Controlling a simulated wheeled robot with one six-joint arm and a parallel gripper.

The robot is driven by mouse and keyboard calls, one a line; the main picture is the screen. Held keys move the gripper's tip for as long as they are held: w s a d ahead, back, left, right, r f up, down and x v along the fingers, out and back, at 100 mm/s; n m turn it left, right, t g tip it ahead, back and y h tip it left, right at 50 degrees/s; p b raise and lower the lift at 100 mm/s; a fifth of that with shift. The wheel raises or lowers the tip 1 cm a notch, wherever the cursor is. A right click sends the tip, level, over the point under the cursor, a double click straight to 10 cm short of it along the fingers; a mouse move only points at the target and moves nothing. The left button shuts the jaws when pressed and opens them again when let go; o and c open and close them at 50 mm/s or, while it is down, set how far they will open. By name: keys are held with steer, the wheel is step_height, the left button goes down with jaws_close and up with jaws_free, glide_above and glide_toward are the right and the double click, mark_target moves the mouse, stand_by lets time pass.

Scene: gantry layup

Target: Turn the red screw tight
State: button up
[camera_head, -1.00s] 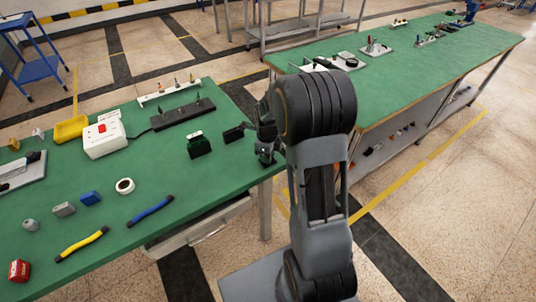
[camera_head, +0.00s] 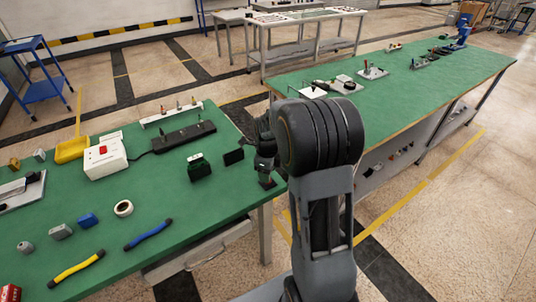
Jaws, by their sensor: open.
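I cannot make out a red screw in this view. My gripper (camera_head: 267,172) is dark and hangs at the right end of the near green table, partly hidden by my own arm. It is open, with nothing visible in it. A small black piece (camera_head: 234,157) is between that block and my gripper. A white box with a red button (camera_head: 106,157) sits farther left. A white rack with several small upright tools (camera_head: 172,115) stands at the back.
A second green table (camera_head: 420,85) stands to the right across a gap.

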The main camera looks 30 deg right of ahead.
step_height(320, 180, up, 11)
steer(key=shift+f, duration=0.2)
stand_by(0.6)
steer(key=s+a+r+n+t+p, duration=0.1)
steer(key=s+a+n, duration=0.3)
steer(key=s+n, duration=0.4)
steer(key=s+a+r+n+t+p, duration=0.2)
steer(key=s+a+n, duration=0.3)
steer(key=n, duration=1.4)
steer(key=shift+s+a+r+n+t+p, duration=0.25)
steer(key=shift+s+r+p, duration=0.4)
steer(key=shift+s, duration=1)
steer(key=shift+r, duration=0.1)
